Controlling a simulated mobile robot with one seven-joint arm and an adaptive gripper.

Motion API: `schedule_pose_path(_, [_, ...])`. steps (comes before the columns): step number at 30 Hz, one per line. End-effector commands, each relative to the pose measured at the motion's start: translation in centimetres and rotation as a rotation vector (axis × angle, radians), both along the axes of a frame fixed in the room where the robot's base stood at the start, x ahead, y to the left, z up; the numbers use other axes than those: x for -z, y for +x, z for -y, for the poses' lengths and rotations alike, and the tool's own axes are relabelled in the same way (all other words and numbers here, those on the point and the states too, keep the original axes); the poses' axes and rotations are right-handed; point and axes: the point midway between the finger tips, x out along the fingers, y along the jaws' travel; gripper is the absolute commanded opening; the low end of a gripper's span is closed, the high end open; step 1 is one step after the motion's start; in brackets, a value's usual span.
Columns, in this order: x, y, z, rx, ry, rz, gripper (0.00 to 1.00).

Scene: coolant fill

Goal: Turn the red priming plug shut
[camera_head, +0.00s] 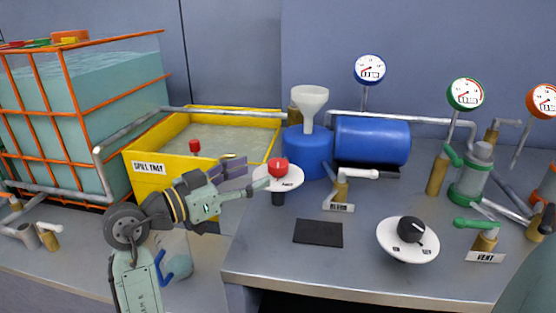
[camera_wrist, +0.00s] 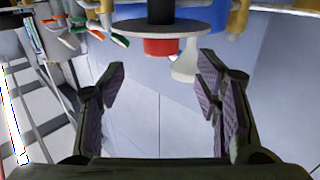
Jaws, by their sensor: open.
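The red priming plug (camera_head: 278,165) sits on a round white plate (camera_head: 291,180) at the front left part of the bench, just before the blue pump. In the wrist view the red plug (camera_wrist: 162,46) shows upside down, with its plate (camera_wrist: 130,28) above it in the picture. My gripper (camera_head: 250,176) comes from the left, close to the plug. Its jaws (camera_wrist: 163,72) are open and empty, and the plug appears between and beyond the fingertips. I cannot tell whether a finger touches the plate. The plug's turn marking is too small to read.
A yellow spill tray (camera_head: 146,190) with a red cap stands behind my arm. A white funnel (camera_head: 309,100) on a blue body (camera_head: 307,150) stands behind the plug. A bleed valve (camera_head: 341,190) is to the right, then a black knob (camera_head: 411,230). A dark mat (camera_head: 318,233) lies in front.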

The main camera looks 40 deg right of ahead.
Motion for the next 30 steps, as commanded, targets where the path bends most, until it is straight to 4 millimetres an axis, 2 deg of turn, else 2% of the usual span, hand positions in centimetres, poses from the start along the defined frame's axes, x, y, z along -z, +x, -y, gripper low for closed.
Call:
schedule_pose_path(1, [-0.2, -0.1, 1.1, 0.005, 0.001, -0.002, 0.58])
schedule_pose_path(6, [-0.3, -0.1, 4.4, 0.003, 0.0, -0.002, 0.58])
schedule_pose_path(12, [-0.2, -0.1, 7.2, 0.001, -0.001, -0.002, 0.58])
schedule_pose_path(18, [-0.1, 0.0, 8.2, -0.002, -0.001, -0.002, 0.58])
schedule_pose_path(25, [-0.1, 0.0, 8.2, -0.002, -0.001, -0.001, 0.58])
schedule_pose_path(30, [-0.1, 0.0, 8.2, -0.002, -0.002, -0.001, 0.46])
